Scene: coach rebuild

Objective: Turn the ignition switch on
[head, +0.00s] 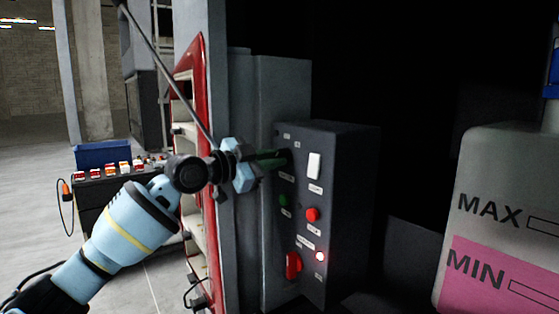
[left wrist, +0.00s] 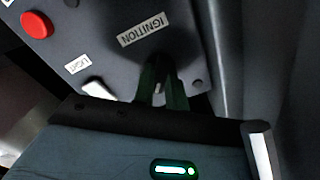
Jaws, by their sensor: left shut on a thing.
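The dark control box (head: 350,190) stands in the middle of the head view, with switches and buttons on its front panel. My left gripper (head: 277,160) reaches it from the left, its green fingertips at the upper left of the panel. In the left wrist view the green fingers (left wrist: 162,88) are closed beside the IGNITION label (left wrist: 143,28). A small light piece of the ignition switch (left wrist: 158,88) shows between them; the fingers hide the rest, so its turned position cannot be told. My right gripper is not in view.
The panel also has a white rocker switch (head: 314,166), a red button (head: 312,214), a green button (head: 284,201), a lit red lamp (head: 320,256) and a red knob (head: 293,265). A tank with pink fluid (head: 480,280) stands at right. A blue bin (head: 103,154) is at left.

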